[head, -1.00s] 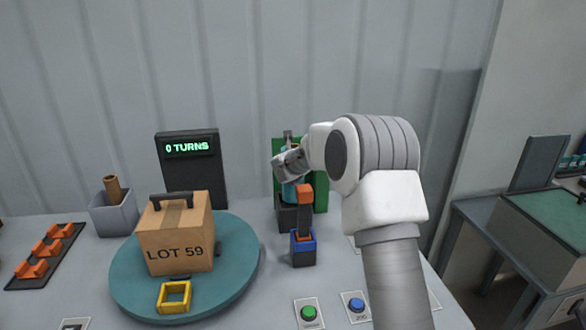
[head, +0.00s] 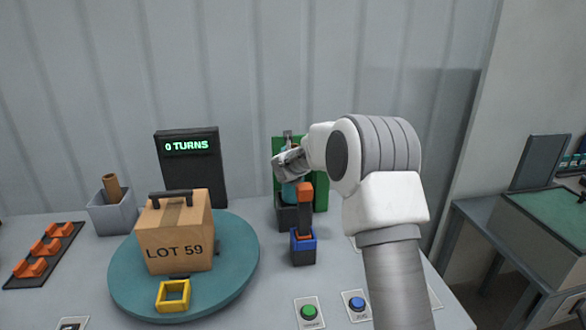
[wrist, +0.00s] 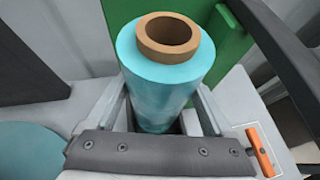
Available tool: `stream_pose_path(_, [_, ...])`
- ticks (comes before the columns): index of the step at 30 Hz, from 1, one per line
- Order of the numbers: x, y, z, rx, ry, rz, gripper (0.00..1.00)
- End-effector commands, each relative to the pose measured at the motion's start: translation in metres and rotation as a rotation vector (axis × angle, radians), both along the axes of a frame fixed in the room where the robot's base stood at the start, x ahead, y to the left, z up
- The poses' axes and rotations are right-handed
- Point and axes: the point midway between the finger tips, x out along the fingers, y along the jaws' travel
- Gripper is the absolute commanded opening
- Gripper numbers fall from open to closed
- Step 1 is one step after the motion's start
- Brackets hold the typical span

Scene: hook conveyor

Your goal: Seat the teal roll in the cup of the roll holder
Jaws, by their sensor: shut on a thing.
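The teal roll (head: 289,193) stands upright at the roll holder's green back plate (head: 320,190). My gripper (head: 288,172) is at its upper part, shut on it. In the wrist view the teal roll (wrist: 163,75) shows from above with its brown core, in front of the green plate (wrist: 225,45). The roll's lower end goes down into the dark cup (head: 287,218). Whether it rests on the cup's floor is hidden. A dark padded bar (wrist: 160,153) crosses the wrist view below the roll.
A blue and dark stand with an orange top (head: 305,195) is close in front of the cup. The carton marked LOT 59 (head: 175,235) and a yellow frame (head: 173,295) are on the teal turntable (head: 235,265) at left. Green and blue buttons (head: 333,308) are in front.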

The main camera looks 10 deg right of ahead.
Motion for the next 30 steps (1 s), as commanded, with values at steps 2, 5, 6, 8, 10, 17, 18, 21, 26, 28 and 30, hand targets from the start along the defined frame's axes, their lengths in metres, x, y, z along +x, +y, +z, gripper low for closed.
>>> stream_pose_path(2, [0.001, 0.000, 0.000, 0.000, -0.005, 0.000, 0.00])
stream_pose_path(5, [0.001, 0.000, -0.001, 0.000, -0.005, 0.000, 0.00])
stream_pose_path(6, [0.001, 0.000, -0.002, 0.000, -0.005, 0.000, 0.00])
stream_pose_path(8, [0.001, 0.000, -0.003, 0.000, -0.005, 0.000, 0.00])
stream_pose_path(10, [0.001, 0.000, -0.004, 0.000, -0.005, 0.000, 0.00])
stream_pose_path(17, [0.001, 0.000, -0.008, 0.000, -0.005, 0.000, 0.00])
stream_pose_path(18, [0.001, 0.000, -0.009, 0.000, -0.005, 0.000, 0.00])
stream_pose_path(21, [0.001, 0.000, -0.011, 0.000, -0.005, 0.000, 0.00])
stream_pose_path(26, [0.000, 0.000, -0.010, 0.000, -0.004, 0.000, 0.00])
stream_pose_path(28, [0.000, 0.000, -0.011, 0.000, -0.003, -0.001, 0.98])
stream_pose_path(30, [0.000, 0.000, -0.011, 0.000, -0.002, 0.000, 1.00])
